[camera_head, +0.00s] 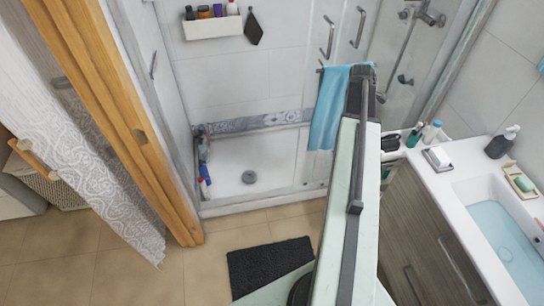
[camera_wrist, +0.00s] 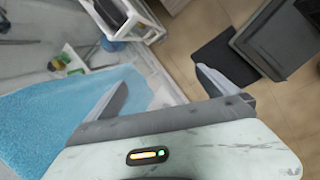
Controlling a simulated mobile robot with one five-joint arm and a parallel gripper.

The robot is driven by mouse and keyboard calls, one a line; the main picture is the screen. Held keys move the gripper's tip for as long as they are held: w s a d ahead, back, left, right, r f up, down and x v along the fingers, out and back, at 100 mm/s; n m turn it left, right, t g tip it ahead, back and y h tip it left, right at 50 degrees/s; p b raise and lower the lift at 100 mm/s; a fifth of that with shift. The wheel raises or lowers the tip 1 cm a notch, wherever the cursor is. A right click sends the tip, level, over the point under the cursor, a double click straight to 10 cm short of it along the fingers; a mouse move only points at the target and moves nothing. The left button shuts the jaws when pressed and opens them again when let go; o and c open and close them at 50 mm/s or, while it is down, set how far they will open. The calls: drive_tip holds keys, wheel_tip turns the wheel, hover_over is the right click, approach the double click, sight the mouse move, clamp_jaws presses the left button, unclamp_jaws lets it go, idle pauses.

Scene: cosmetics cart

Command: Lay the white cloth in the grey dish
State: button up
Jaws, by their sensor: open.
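A small grey dish (camera_head: 440,166) sits on the white counter left of the basin, with a small white item (camera_head: 437,156) in or on it; I cannot tell if that is the white cloth. No other white cloth is clear in either view. My arm reaches away from me up the middle of the head view, and its end (camera_head: 362,82) is beside the blue towel, left of and apart from the dish. In the wrist view my gripper (camera_wrist: 161,77) is open, with nothing between its fingers.
A blue towel (camera_head: 329,108) hangs by the shower glass and fills the left of the wrist view (camera_wrist: 60,120). A cart with bottles (camera_head: 394,155) stands left of the counter. A green soap (camera_head: 523,183) lies by the basin. A dark mat (camera_head: 268,265) lies on the tiled floor.

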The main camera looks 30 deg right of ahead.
drive_tip(key=w+a+m+y, duration=0.1)
drive_tip(key=w+a+m, duration=0.15)
drive_tip(key=a, duration=0.75)
drive_tip(key=w+a+m, duration=0.1)
drive_tip(key=w+a, duration=0.3)
drive_tip(key=a, duration=0.7)
drive_tip(key=s+a+m+y, duration=0.1)
drive_tip(key=s+a+m, duration=0.2)
drive_tip(key=a, duration=2.5)
drive_tip(key=m, duration=0.3)
drive_tip(key=shift+s+a+f+y, duration=0.15)
drive_tip(key=shift+a+f+y, duration=0.05)
drive_tip(key=shift+f+y, duration=0.2)
wheel_tip(320, 180, down, 7)
drive_tip(key=b, duration=0.7)
drive_tip(key=shift+f, duration=0.15)
